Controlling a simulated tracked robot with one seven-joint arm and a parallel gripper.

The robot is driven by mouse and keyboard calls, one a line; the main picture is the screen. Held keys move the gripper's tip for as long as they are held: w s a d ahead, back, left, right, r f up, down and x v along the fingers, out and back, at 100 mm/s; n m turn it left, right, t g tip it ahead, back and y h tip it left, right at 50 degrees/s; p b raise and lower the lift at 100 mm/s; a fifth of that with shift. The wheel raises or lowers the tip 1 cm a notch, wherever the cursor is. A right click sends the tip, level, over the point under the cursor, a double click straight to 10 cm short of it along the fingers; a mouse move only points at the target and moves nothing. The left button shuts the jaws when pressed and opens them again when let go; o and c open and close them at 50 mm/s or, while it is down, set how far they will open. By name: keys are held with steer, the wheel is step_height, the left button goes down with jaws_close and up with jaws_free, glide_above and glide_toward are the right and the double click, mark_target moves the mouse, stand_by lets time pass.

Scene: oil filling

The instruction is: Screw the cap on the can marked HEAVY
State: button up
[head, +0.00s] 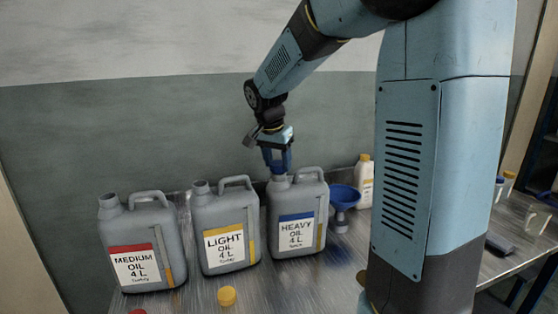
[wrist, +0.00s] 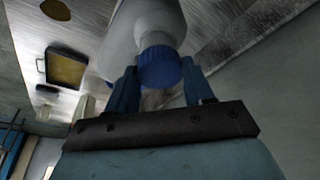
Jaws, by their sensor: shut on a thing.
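The grey can marked HEAVY (head: 297,222) stands upright with a blue label band, rightmost of three cans. My gripper (head: 277,163) points down at its neck, and the fingers hide the neck's top in the head view. In the wrist view my gripper (wrist: 160,88) is shut on a blue cap (wrist: 159,68), which sits between the two blue fingers. A pale grey body (wrist: 150,22) lies right beyond the cap. The cap is at the can's mouth; I cannot tell whether its thread is engaged.
The LIGHT can (head: 226,225) and MEDIUM can (head: 142,243) stand uncapped to the left. A yellow cap (head: 227,296) and a red cap (head: 137,311) lie in front. A blue funnel (head: 344,197) and a white bottle (head: 364,183) stand close on the right.

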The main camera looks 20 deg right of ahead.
steer(key=shift+f, duration=1.05)
stand_by(0.7)
steer(key=o, duration=1.1)
steer(key=v, duration=1.4)
steer(key=s+d+f+n+t, duration=0.1)
steer(key=s+f+n, duration=0.1)
steer(key=s, duration=0.6)
steer(key=s+d+f+n+t+y, duration=0.1)
steer(key=s+n, duration=0.3)
steer(key=s, duration=0.4)
steer(key=s+d+f+n+t+y, duration=0.1)
steer(key=s+f+n, duration=0.2)
steer(key=s, duration=0.5)
steer(key=shift+s+d+f, duration=0.3)
steer(key=shift+s+f, duration=0.05)
steer(key=shift+f, duration=0.2)
steer(key=shift+c, duration=0.6)
